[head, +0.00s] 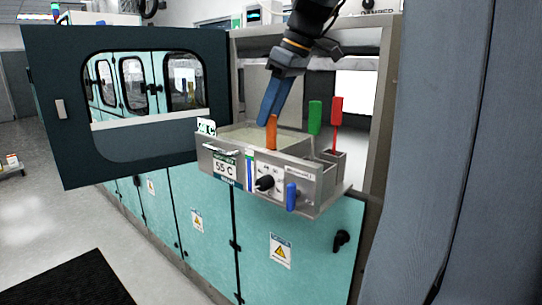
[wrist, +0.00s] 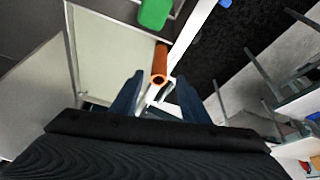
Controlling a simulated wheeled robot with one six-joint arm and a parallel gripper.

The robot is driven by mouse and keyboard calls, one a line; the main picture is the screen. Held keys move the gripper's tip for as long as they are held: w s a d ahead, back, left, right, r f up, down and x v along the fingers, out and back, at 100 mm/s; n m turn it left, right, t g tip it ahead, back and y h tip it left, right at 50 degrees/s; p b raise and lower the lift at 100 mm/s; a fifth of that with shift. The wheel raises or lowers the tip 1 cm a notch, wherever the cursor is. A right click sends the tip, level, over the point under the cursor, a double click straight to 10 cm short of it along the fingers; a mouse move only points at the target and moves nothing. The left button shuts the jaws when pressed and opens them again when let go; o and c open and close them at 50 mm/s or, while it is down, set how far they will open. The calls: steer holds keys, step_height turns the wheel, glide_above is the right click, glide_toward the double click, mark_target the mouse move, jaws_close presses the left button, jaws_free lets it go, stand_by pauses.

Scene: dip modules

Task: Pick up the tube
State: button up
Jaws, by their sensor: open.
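The orange tube (head: 271,132) stands upright at the front inside of the metal bath (head: 232,158). In the wrist view, the orange tube (wrist: 161,62) shows its round, hollow end towards me. My gripper (head: 268,116) comes down from above, its blue fingers at the tube's top. In the wrist view, my gripper (wrist: 160,76) is open, with one finger on each side of the tube's near end. A gap shows between the fingers and the tube; I cannot tell how deep the tube sits between them.
Green (head: 315,117) and red (head: 336,110) handled pieces stand at the bath's right end. A control panel with a black knob (head: 265,183) is on the front. A dark windowed door (head: 130,155) is open at left. A frame post (head: 380,110) stands at right.

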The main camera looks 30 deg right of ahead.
mark_target(268, 127)
steer(key=x, duration=0.1)
steer(key=p+x, duration=0.1)
steer(key=x, duration=0.2)
steer(key=shift+s+d+f+p, duration=0.2)
steer(key=shift+d+f+p, duration=0.1)
steer(key=shift+p, duration=0.1)
steer(key=shift+w+a+f, duration=0.15)
steer(key=shift+w+f, duration=0.1)
steer(key=shift+f, duration=0.25)
jaws_close()
